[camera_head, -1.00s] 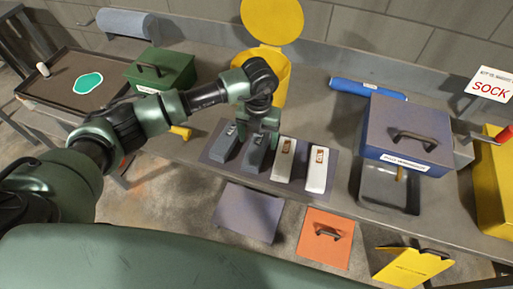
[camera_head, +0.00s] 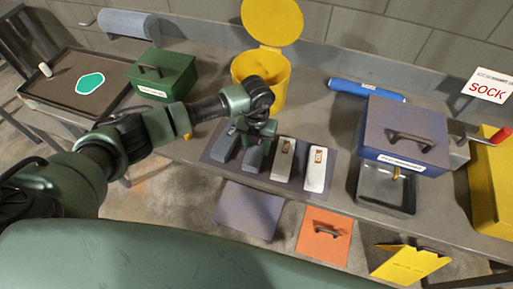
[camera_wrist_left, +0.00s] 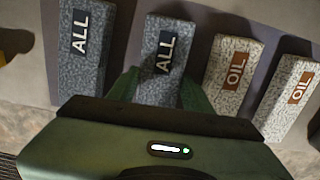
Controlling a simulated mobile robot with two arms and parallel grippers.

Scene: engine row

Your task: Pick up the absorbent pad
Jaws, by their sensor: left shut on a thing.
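Several block-shaped pads stand in a row on a dark mat (camera_head: 206,160) on the bench. The left two are dark grey and labelled ALL: the outer one (camera_wrist_left: 86,50) and the inner one (camera_wrist_left: 163,55). The right two are whitish and labelled OIL (camera_wrist_left: 232,72) (camera_wrist_left: 290,88). My left gripper (camera_wrist_left: 160,92) is shut on the inner dark grey ALL pad, with one finger on each side of it. In the head view, the left gripper (camera_head: 256,137) is above this pad and hides part of it. My right gripper is not in view.
A yellow bin (camera_head: 271,80) with its lid up stands behind the pads. A green box (camera_head: 161,75) and a dark tray (camera_head: 110,97) are to the left. A blue-grey box with a handle (camera_head: 408,130), a blue roll (camera_head: 366,90) and a SOCK sign (camera_head: 489,86) are to the right.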

